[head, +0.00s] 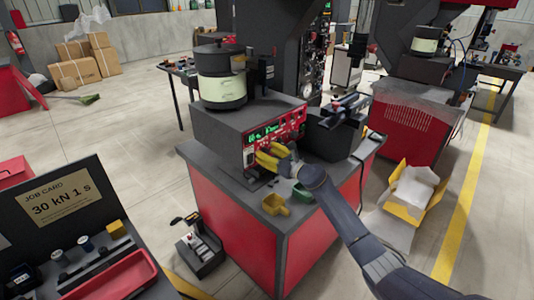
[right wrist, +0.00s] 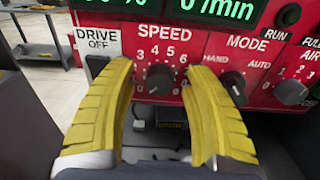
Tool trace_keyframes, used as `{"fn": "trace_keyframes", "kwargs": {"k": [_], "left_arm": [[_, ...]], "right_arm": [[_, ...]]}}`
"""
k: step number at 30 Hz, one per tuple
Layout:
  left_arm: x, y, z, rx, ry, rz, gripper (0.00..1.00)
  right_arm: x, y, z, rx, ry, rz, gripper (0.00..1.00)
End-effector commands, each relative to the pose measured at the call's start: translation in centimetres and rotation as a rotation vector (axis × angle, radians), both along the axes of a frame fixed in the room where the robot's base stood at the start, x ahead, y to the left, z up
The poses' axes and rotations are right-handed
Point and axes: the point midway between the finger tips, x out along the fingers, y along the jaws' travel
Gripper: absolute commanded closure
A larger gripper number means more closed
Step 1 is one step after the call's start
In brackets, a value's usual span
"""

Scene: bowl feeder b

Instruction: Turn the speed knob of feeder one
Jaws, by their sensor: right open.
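The speed knob (right wrist: 160,78) is a dark round knob under the word SPEED on the red control panel (right wrist: 200,45) in the right wrist view. The numbers 3 to 6 show around it; its pointer setting is hard to read. My right gripper (right wrist: 158,70) is open, with a yellow finger on each side of the knob; I cannot tell whether they touch it. In the head view, my right gripper (head: 270,156) is at the front of the feeder's panel (head: 285,128) and hides the knob. The feeder bowl (head: 221,78) stands above. My left gripper is not in view.
The mode knob (right wrist: 235,88) is close beside the right finger, with an air knob (right wrist: 291,92) further right.

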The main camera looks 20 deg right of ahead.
Motion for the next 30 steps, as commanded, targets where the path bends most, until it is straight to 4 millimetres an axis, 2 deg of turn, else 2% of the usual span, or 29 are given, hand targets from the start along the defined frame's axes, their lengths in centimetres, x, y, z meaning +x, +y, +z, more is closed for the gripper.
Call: {"fn": "trace_keyframes", "kwargs": {"k": [6, 20, 30], "left_arm": [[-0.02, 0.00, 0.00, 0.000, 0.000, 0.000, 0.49], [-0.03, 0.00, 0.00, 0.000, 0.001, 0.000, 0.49], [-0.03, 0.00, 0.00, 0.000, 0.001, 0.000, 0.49]], "right_arm": [[0.01, -0.02, 0.01, 0.000, 0.000, 0.000, 0.47], [0.00, -0.04, 0.02, 0.000, 0.000, 0.000, 1.00], [0.01, -0.04, 0.12, 0.001, -0.002, -0.001, 1.00]]}}
